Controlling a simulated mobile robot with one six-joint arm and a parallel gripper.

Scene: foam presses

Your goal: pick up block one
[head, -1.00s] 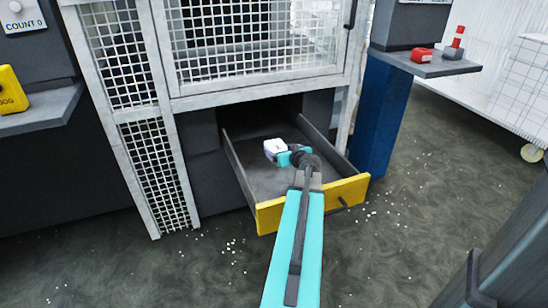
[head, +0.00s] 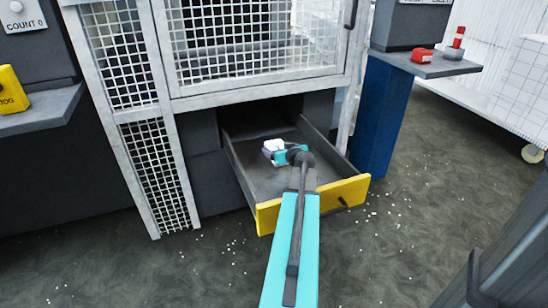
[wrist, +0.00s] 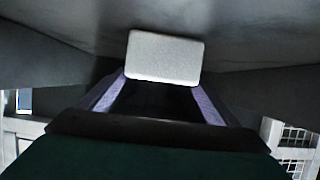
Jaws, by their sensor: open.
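A pale block (head: 271,146), with no readable mark, is at the drawer (head: 232,165), toward its inner left part. The yellow-fronted drawer is pulled out. The block also shows in the wrist view (wrist: 164,57) as a light grey rounded rectangle just ahead of the fingers. My gripper (head: 279,156) is inside the drawer area, right at the block. In the wrist view my gripper (wrist: 163,82) is open, one finger toward each side of the block's lower edge. I cannot tell whether the fingers touch it. The fingertips are hard to see in the head view.
The drawer's side walls and yellow front (head: 268,216) surround my wrist. A mesh-guarded press (head: 255,40) stands above. A shelf with red items (head: 424,55) is at right, and a yellow jog box (head: 10,90) at left. White bits lie on the floor.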

